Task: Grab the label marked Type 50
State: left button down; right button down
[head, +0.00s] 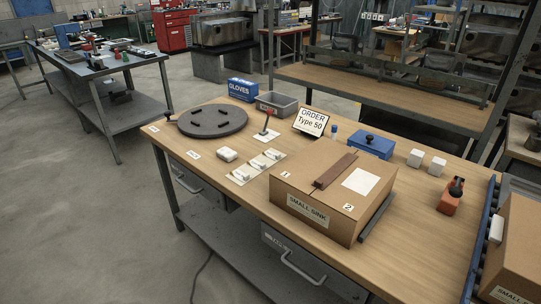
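A white sign (311,121) reading "ORDER Type 50" stands tilted near the back middle of the wooden workbench. In front of it, a pale strip (240,177) holds a few small white labelled pieces (257,165) in a row. Another white piece (226,155) sits just left of the strip. The print on these pieces is too small to read, so I cannot tell which is marked Type 50. Neither of my grippers shows in the head view.
A closed cardboard box (318,212) marked "SMALL SINK" fills the bench front, with a brown bar on top. A dark round plate (212,119) lies left.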

aim_at(238, 174)
jog(key=i+j+z, duration=0.1)
jog(key=z, duration=0.3)
jog(key=j+z, duration=0.25)
jog(key=z, duration=0.2)
jog(key=i+j+z, duration=0.1)
jog(key=z, duration=0.3)
jog(key=j+z, duration=0.4)
